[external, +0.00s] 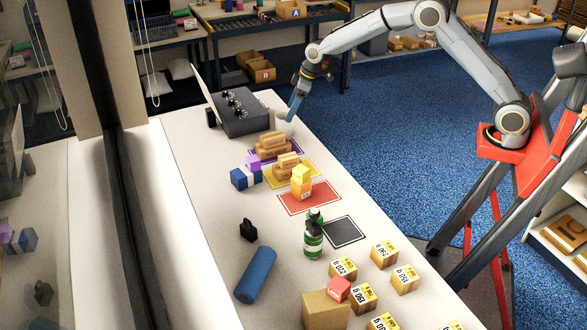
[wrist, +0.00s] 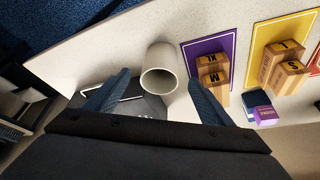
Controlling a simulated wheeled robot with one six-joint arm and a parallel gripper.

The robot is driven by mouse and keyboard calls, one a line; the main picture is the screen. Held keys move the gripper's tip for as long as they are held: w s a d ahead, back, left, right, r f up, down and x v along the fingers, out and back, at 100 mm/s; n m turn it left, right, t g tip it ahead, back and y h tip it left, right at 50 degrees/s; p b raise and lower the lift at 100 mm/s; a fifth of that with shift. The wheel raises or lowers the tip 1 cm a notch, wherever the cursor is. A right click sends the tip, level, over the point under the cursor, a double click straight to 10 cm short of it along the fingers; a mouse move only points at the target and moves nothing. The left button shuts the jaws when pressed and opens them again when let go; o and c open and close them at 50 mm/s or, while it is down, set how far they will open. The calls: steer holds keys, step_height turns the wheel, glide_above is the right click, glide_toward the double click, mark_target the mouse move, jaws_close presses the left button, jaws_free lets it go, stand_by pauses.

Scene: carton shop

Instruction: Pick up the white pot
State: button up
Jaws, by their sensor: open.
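The white pot (wrist: 161,58) is a pale, round, hollow vessel on the light table, its open mouth facing the wrist camera. My gripper (wrist: 159,84) is open in the wrist view, one blue finger to each side of the pot in the picture. Nothing is held. I cannot tell from these frames whether the fingertips are level with the pot.
A dark grey box with black knobs (external: 242,118) stands close left of the pot. Purple (wrist: 191,58), yellow (wrist: 262,34) and red (external: 292,207) mats bear small boxes nearby. Green bottles (external: 313,243), a blue roll (external: 256,274) and several cartons stand nearer the camera.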

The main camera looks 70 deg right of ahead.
mark_target(284, 122)
steer(key=shift+p+x, duration=1.35)
steer(key=shift+x, duration=2.25)
steer(key=shift+w, duration=0.1)
steer(key=c, duration=1.2)
steer(key=shift+r, duration=0.15)
